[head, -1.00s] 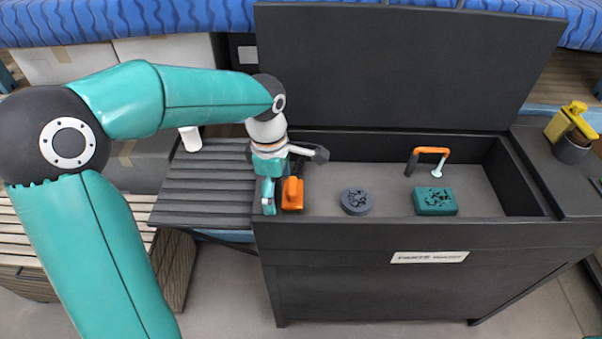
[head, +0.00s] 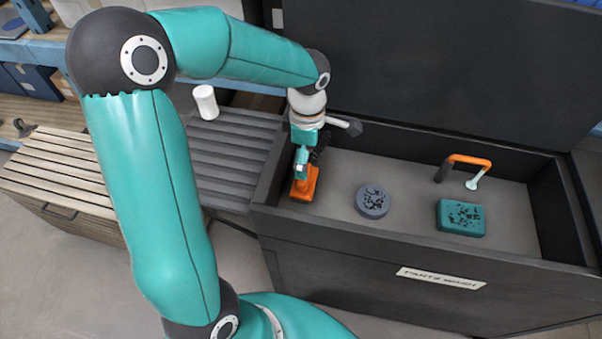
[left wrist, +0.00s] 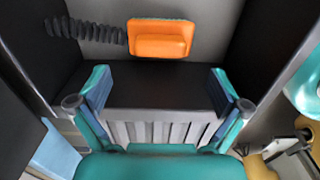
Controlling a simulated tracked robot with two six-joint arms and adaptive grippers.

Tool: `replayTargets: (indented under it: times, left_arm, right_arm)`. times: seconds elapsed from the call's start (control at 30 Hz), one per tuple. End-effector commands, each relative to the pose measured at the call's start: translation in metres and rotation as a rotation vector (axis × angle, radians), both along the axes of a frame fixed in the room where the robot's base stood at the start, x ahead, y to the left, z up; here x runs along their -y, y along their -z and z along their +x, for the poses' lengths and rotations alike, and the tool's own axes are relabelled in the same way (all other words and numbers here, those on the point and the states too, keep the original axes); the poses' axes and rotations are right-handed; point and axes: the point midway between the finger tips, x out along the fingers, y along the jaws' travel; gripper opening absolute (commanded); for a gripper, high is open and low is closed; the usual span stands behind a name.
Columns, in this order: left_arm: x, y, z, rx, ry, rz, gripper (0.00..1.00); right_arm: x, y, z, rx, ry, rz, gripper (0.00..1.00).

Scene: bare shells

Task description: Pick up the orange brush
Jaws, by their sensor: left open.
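The orange brush (head: 304,184) lies in the left end of the dark parts-wash basin (head: 420,259), close to the left wall. In the left wrist view the brush (left wrist: 160,40) is an orange block, with a black ribbed hose (left wrist: 85,30) running left from it. My left gripper (head: 302,160) is just above and behind the brush in the head view, partly covering it. In the left wrist view my left gripper (left wrist: 159,77) has its fingers spread wide, with nothing between them; the brush shows beyond the fingertips, apart from them. My right gripper is not in view.
A grey round part (head: 372,202), a teal block (head: 460,217) and an orange-and-black arched tap (head: 463,163) are in the basin. The raised lid (head: 430,70) stands behind. A white cup (head: 206,102) stands on the ribbed side shelf (head: 225,150). The basin floor between parts is clear.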

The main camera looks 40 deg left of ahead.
Motion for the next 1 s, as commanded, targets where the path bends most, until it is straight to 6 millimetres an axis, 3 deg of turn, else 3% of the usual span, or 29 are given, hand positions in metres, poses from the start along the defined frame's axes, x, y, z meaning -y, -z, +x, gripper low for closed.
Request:
replayTargets:
  times: [0.1,0.37,0.7,1.0]
  left_arm:
    - [0.000,0.017,0.000,-0.002,0.000,0.000,1.00]
    - [-0.001,0.033,-0.002,-0.002,0.000,0.000,1.00]
    - [-0.002,0.075,-0.009,-0.002,0.001,-0.001,1.00]
    - [-0.002,0.079,-0.009,0.001,0.001,0.000,0.97]
  right_arm:
    - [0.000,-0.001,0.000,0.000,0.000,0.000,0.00]
    - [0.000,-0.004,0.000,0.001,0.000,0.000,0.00]
    - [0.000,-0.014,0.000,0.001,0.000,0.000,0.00]
    - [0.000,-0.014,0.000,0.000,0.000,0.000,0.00]
